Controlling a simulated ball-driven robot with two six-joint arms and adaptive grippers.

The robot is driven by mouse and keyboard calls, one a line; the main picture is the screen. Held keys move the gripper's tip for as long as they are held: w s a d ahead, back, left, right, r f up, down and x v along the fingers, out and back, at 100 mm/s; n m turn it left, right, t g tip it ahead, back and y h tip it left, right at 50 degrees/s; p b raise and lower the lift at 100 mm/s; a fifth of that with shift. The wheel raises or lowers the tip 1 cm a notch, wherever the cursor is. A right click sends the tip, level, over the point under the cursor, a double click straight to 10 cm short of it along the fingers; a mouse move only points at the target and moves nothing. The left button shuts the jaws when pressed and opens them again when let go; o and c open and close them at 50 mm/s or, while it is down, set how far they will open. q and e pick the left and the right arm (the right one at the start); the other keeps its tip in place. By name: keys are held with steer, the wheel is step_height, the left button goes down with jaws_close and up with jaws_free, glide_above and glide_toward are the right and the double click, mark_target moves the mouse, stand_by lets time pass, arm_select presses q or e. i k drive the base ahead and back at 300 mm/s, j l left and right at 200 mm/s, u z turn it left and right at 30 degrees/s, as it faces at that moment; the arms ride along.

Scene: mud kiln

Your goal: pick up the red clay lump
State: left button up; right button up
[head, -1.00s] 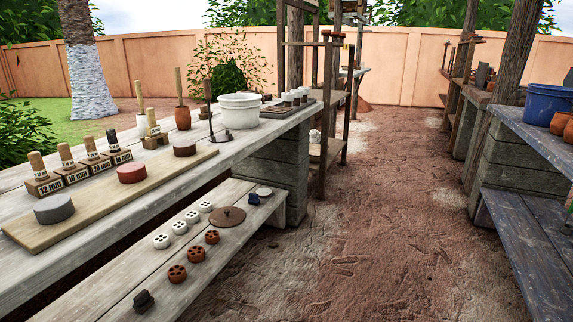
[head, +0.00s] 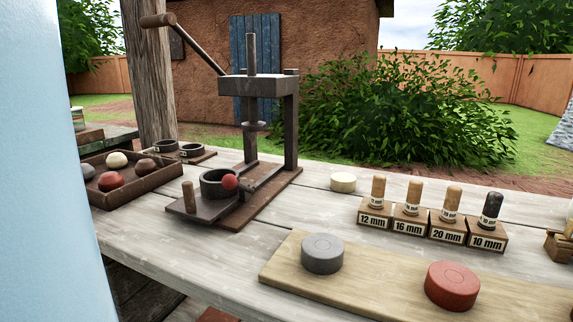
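A round red clay lump (head: 110,181) lies in a shallow brown tray (head: 137,184) on the workbench at the left. It sits at the front of the tray, with a grey lump (head: 88,171), a cream lump (head: 117,160) and a brown lump (head: 145,167) around it. None of the lumps overlaps the red one much in this view. Neither of my grippers shows in the head view.
A board (head: 375,277) carries a grey disc (head: 322,254) and a red disc (head: 452,286). Labelled stamps (head: 430,222) stand behind. A pale blue surface blocks the far left.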

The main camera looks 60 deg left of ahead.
mark_target(111, 181)
steer(key=u, duration=2.9)
